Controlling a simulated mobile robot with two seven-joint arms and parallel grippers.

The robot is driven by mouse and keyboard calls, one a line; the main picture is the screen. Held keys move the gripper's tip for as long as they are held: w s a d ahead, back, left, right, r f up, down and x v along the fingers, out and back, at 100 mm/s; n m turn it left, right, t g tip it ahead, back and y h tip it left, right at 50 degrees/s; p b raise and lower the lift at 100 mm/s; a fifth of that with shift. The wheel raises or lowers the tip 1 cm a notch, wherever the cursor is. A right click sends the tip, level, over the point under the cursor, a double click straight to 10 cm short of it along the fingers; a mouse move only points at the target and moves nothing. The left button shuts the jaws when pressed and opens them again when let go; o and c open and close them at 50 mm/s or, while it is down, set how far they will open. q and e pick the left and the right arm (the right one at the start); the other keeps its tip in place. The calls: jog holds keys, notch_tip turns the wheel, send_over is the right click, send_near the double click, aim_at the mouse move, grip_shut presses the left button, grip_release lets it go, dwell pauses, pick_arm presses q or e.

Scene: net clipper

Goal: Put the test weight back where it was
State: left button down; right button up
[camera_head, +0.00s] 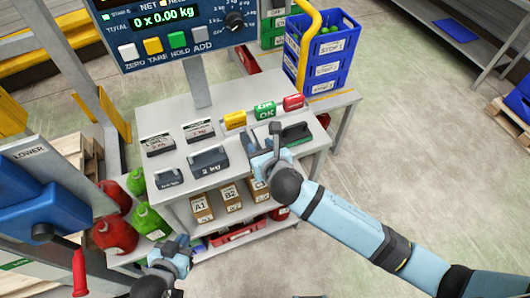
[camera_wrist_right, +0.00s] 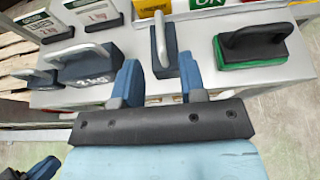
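A dark blue-grey weight with a grey bar handle (camera_wrist_right: 165,42) stands on the bench top; in the head view my right gripper (camera_head: 262,158) partly hides it. In the right wrist view my right gripper (camera_wrist_right: 158,82) has its blue fingers apart, with this weight between or just beyond the fingertips and gaps on both sides. A larger weight marked 2 kg (camera_head: 208,161) and a smaller weight (camera_head: 170,178) stand to its left. Which one is the test weight is not marked. My left gripper (camera_head: 179,250) is low in front of the bench; its fingers are unclear.
Label stands (camera_head: 158,144) line the back of the bench (camera_head: 150,115). A green-based black block with a handle (camera_head: 296,133) stands right of my right gripper. Boxes (camera_head: 231,196) fill the shelf below. A scale display (camera_head: 170,32) reads 0 x 0.00 kg. Blue crates (camera_head: 325,68) stand right.

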jog(key=shift+v, duration=1.65)
jog(key=s+d+f+n+g, duration=0.1)
jog(key=s+d+f+n, duration=0.6)
jog(key=n, duration=1)
jog(key=s+d+f+n, duration=0.7)
jog(key=s+d+n, duration=0.2)
jog(key=n, duration=0.9)
jog(key=shift+s+g+h, duration=0.25)
jog(key=shift+g+h, duration=0.15)
notch_tip(320, 180, up, 2)
jog(key=shift+d+p, duration=0.15)
jog(key=shift+p, duration=0.85)
